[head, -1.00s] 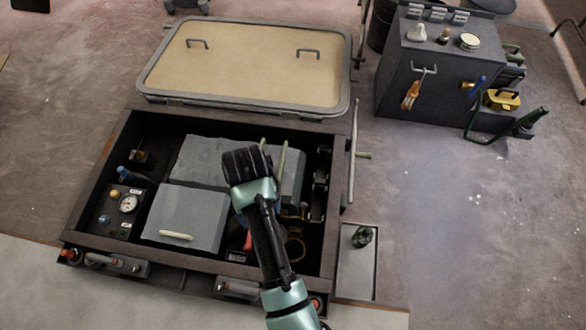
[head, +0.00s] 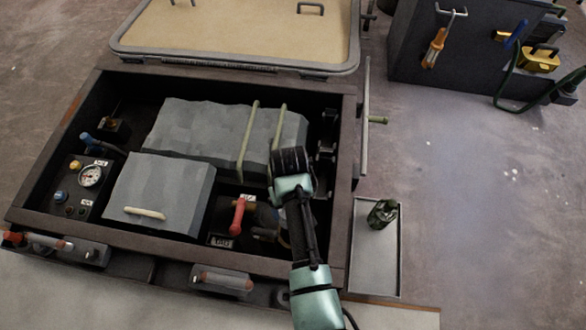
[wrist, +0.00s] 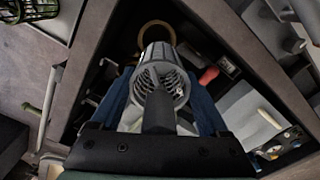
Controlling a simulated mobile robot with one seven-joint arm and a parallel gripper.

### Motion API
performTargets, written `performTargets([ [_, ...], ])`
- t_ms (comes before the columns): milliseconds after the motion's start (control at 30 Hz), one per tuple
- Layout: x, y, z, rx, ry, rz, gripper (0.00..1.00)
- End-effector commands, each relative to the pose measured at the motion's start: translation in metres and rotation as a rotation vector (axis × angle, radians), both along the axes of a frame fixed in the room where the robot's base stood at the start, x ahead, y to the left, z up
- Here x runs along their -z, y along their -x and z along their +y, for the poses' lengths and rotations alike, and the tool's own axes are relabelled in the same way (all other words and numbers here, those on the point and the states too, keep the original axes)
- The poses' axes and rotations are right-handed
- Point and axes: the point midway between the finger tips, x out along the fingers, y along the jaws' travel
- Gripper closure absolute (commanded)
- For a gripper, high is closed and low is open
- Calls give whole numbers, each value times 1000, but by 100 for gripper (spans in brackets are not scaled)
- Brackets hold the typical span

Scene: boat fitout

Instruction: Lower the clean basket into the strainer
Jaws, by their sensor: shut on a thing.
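The clean basket (wrist: 168,66) is a grey slotted cylinder. In the wrist view my gripper (wrist: 160,105) is shut on its grey handle, with blue fingers on both sides. Beyond the basket, a brass-coloured ring (wrist: 153,24) shows in part, which looks like the strainer's rim. The basket overlaps it in this view; the gap between them cannot be told. In the head view my wrist is over the right part of the open locker and hides the fingers and basket. A dark green, clogged-looking basket (head: 382,213) stands in a pale tray (head: 375,262) right of the locker.
A red lever (head: 237,215) stands close to the left of my arm. Large grey boxes (head: 158,188) fill the locker's middle, with pale straps (head: 248,142). A gauge panel (head: 90,177) is at left. The dark locker rim (head: 345,180) borders my arm's right; the lid lies behind.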

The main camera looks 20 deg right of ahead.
Motion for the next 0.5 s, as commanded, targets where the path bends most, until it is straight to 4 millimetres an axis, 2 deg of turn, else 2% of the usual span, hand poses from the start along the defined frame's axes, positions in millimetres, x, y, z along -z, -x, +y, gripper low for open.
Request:
performTargets([
  [33, 17, 0, -3, 2, 1, -1, 80],
  [100, 23, 0, -5, 4, 1, -1, 80],
  [500, 41, 1, -7, 4, 2, -1, 80],
])
